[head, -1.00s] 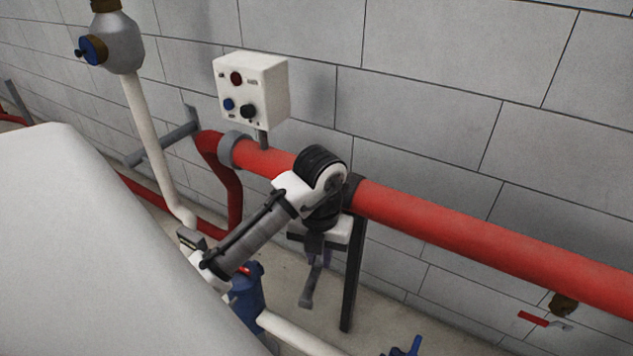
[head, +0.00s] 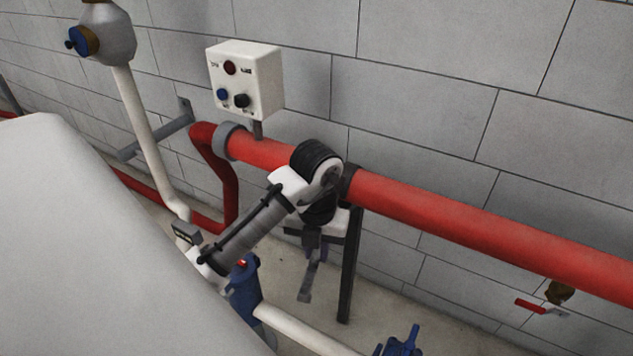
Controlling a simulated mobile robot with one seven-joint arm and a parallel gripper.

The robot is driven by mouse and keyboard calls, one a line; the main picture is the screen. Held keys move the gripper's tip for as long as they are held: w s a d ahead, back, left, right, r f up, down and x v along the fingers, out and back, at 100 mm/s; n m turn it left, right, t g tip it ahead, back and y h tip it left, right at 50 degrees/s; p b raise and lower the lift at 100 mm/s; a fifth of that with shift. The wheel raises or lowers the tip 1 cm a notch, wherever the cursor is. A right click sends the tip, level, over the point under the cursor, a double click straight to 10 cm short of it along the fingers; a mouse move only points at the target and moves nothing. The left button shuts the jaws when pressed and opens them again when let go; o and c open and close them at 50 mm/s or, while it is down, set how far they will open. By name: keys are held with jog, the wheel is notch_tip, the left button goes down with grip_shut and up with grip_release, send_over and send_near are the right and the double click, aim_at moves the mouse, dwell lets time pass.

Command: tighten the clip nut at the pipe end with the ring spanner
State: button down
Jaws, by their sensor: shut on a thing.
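My gripper (head: 314,246) points down beside the dark support post, below the red pipe (head: 445,213). It is shut on a grey ring spanner (head: 306,281), which hangs down from the jaws over the floor. The jaws are small and partly shadowed. A grey clip (head: 228,142) goes around the red pipe near its bend at the left. A dark clip (head: 350,181) holds the pipe at the post, partly behind my arm. I cannot make out a nut on either clip. The spanner looks apart from both clips.
A white control box (head: 245,80) stands above the pipe on the block wall. A blue fitting (head: 243,290) and a cream pipe (head: 300,333) lie below my arm. A blue valve (head: 402,343) is at the bottom. A red-handled tap (head: 530,305) is at the right.

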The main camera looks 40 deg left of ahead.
jog(key=shift+f+b, duration=0.7)
jog(key=shift+f, duration=0.2)
dwell(0.4)
